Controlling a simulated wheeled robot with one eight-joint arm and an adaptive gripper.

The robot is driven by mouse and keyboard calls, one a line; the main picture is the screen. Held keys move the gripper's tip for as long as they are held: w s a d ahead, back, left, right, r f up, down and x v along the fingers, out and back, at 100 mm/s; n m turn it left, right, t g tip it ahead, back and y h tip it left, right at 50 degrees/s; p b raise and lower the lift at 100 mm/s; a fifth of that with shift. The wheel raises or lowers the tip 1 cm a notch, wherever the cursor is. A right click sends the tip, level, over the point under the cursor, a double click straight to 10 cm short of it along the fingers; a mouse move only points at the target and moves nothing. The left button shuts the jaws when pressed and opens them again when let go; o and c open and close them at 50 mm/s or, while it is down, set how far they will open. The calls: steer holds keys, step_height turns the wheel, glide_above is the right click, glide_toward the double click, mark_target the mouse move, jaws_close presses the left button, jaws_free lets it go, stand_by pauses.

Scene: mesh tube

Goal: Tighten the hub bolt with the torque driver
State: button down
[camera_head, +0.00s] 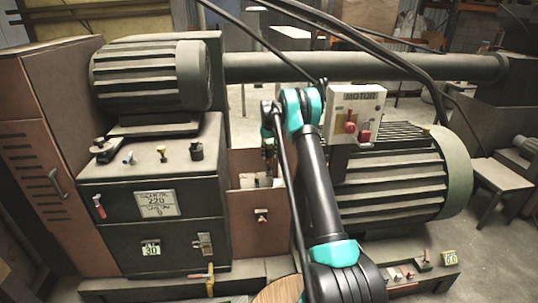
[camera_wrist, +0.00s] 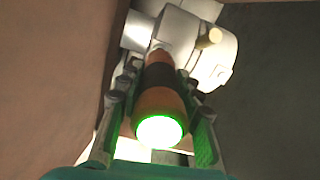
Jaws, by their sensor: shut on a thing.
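In the wrist view my gripper (camera_wrist: 158,85) is shut on the torque driver (camera_wrist: 160,103), an orange cylinder with a dark band. The driver's near end glows bright green. Its far end points at a pale, rounded metal hub (camera_wrist: 217,62) and reaches close to it. I cannot tell whether the tip touches a bolt; the hub bolt under the tip is hidden. A short yellowish peg (camera_wrist: 209,38) sticks out of the hub. In the head view pale parts (camera_head: 256,181) show in the recess, and my arm hides most of the gripper there.
Walls stand close on both sides of the gripper, a brown one (camera_wrist: 55,70) at left and a dark one (camera_wrist: 275,90) at right. In the head view a dark machine cabinet (camera_head: 190,230) stands left of the recess and a large ribbed motor (camera_head: 405,185) stands right.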

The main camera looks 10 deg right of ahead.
mark_target(269, 142)
steer(key=shift+r, duration=3)
steer(key=shift+s, duration=0.1)
